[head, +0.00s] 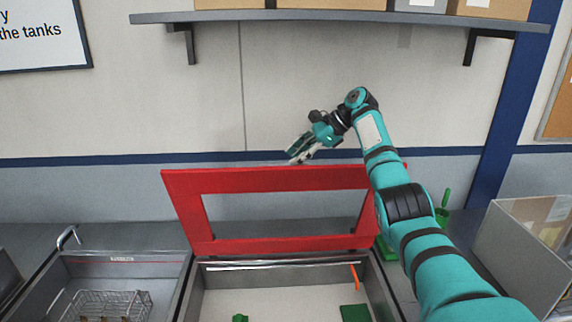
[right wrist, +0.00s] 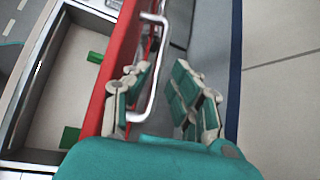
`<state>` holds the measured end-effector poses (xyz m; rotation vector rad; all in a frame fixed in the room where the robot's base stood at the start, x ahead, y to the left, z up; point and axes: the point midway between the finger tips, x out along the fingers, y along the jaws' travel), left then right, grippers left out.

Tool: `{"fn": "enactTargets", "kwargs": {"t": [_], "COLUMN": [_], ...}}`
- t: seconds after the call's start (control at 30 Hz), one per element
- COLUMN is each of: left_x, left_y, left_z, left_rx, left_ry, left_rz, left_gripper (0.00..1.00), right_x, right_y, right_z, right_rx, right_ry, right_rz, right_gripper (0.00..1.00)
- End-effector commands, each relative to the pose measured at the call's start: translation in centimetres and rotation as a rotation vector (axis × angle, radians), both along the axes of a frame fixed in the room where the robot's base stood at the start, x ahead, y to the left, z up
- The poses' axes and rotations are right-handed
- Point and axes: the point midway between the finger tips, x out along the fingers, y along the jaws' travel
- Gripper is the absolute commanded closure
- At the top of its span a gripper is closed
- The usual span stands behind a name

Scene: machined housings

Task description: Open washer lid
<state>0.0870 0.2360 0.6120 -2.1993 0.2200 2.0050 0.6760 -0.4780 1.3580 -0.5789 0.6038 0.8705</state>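The washer lid (head: 262,178), a red frame with a rectangular opening, stands raised, close to upright, at the back of the washer tub (head: 270,280). My right gripper (head: 293,157) is just above and behind the lid's top edge. In the right wrist view, the red lid (right wrist: 120,62) runs beside the open fingers of my right gripper (right wrist: 160,98). A pale bar handle (right wrist: 160,65) on the lid's side reaches between the two fingers; I cannot tell whether they touch it. My left gripper is not in view.
Green pieces (head: 355,313) and an orange stick (head: 354,275) are in the open tub. A basin (head: 125,262) with a wire basket stands at the left. A grey bin (head: 520,260) stands at the right. A shelf with boxes (head: 340,17) hangs above.

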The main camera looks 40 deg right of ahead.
Motion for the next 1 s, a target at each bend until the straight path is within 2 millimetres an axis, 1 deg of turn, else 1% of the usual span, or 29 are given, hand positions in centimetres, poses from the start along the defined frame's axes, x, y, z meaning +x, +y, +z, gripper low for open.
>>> {"fn": "enactTargets", "kwargs": {"t": [0.03, 0.1, 0.2, 0.4, 1.0], "left_x": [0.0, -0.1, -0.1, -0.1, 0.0], "left_y": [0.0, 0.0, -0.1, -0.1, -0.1], "left_z": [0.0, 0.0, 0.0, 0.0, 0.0], "left_rx": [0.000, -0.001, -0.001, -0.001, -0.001], "left_ry": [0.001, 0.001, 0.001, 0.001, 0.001], "left_rz": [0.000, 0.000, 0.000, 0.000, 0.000], "left_gripper": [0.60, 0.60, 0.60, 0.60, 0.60], "right_x": [-0.6, -1.3, -2.2, -3.2, -3.3], "right_y": [-0.7, -1.4, -2.3, -3.3, -3.3], "right_z": [0.9, 1.9, 3.1, 4.3, 4.4], "right_rx": [-0.001, 0.000, 0.001, 0.000, 0.000], "right_ry": [-0.003, -0.003, -0.002, 0.000, 0.001], "right_rz": [-0.003, -0.002, -0.001, 0.000, 0.001], "right_gripper": [0.77, 0.77, 0.77, 0.77, 0.77]}}
